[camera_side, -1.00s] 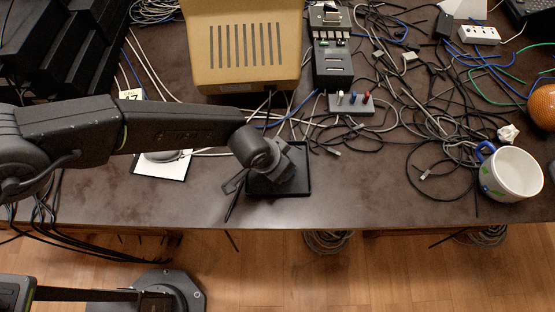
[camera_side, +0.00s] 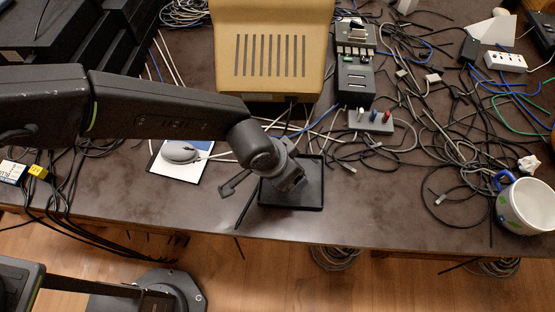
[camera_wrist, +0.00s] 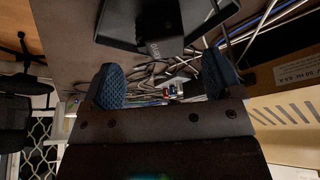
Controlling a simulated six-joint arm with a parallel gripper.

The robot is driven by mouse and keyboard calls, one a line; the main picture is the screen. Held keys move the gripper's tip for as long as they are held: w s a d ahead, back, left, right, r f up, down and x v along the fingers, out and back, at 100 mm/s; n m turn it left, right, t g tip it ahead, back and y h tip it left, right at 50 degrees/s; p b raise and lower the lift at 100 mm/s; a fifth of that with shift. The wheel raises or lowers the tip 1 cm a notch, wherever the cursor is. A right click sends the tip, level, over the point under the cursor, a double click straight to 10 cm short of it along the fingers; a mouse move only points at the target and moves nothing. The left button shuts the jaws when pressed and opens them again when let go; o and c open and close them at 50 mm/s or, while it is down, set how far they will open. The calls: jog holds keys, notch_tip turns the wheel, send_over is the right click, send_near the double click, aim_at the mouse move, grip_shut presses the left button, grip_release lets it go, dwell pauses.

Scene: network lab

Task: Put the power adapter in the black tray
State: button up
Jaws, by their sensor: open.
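The black tray (camera_side: 312,200) lies near the front edge of the table, and its rim also shows at the top of the wrist view (camera_wrist: 112,42). A dark block with a small printed label, seemingly the power adapter (camera_wrist: 161,30), shows at the tray in the wrist view. I cannot tell if it lies flat or tilts over the rim. In the side view my gripper hides it. My gripper (camera_side: 264,192) is at the tray's left part. In the wrist view my gripper's blue fingertips (camera_wrist: 163,80) are spread with no object held between them.
A tan box with slots (camera_side: 275,55) stands behind the tray. Tangled cables and a small grey switch box (camera_side: 371,121) lie to the right, with a white mug (camera_side: 527,205) farther right. A mouse (camera_side: 181,152) on a pad lies to the left. The table front is mostly clear.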

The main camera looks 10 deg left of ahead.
jog(key=w+a+r+n+t+y, duration=0.15)
jog(key=a+r+n, duration=0.25)
jog(key=a+r, duration=1.9)
jog(key=s+a+r+n+y, duration=0.1)
jog(key=s+a+r+n, duration=0.1)
jog(key=s+a, duration=0.5)
jog(key=s+a+r+n, duration=0.2)
jog(key=s+a, duration=0.6)
jog(key=a, duration=0.5)
jog(key=shift+s+a+n+t+y, duration=0.15)
jog(key=shift+n+t+y, duration=0.2)
jog(key=shift+n+t, duration=0.15)
